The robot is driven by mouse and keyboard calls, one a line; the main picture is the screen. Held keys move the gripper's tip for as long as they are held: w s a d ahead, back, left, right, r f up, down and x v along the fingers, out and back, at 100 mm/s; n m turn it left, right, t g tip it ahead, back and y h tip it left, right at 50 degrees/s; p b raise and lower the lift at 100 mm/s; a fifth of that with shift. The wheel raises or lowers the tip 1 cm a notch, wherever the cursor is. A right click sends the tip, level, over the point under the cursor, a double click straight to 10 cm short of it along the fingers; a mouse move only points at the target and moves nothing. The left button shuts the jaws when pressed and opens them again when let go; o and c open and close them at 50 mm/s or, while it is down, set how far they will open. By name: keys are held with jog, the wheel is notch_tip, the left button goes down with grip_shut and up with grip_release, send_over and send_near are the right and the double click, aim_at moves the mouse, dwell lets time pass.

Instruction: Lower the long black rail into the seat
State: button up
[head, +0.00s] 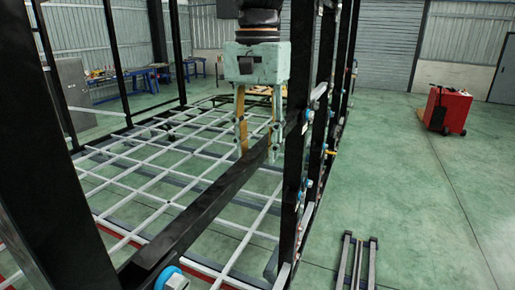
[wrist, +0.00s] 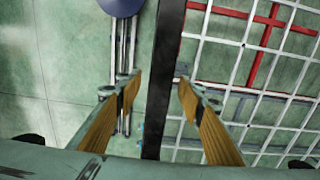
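The long black rail (head: 205,205) runs diagonally across the head view, from the lower left up to my gripper. Its far end is near the black post on the right. In the wrist view the rail (wrist: 161,85) passes from top to bottom between the fingers. My gripper (head: 257,142) points down and straddles the rail with its yellow fingers. In the wrist view my gripper (wrist: 160,84) shows a narrow gap between the left finger and the rail; the right finger is very close to it, contact unclear. I cannot make out the seat for certain.
Black uprights (head: 302,130) with blue and silver fittings stand close to my gripper's right. A pale bar grid (head: 150,160) covers the left floor area. A red cart (head: 447,110) stands far right. A low dark stand (head: 356,262) is at the lower right.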

dwell(0.3)
notch_tip(320, 180, up, 12)
dwell(0.8)
dwell(0.4)
jog(key=s+d+f+n+t+b, duration=0.1)
jog(key=s+d+f+b, duration=0.3)
jog(key=s+f, duration=0.5)
jog(key=s+d+f+n+t+b, duration=0.1)
jog(key=s+d+f+n+b, duration=0.1)
jog(key=s+d+f+b, duration=0.2)
jog(key=s+d+f+n+t+b, duration=0.2)
jog(key=s+d+f+b, duration=0.2)
jog(key=s+d+f, duration=0.5)
jog(key=s+f, duration=0.7)
jog(key=s, duration=0.3)
jog(key=shift+n, duration=0.3)
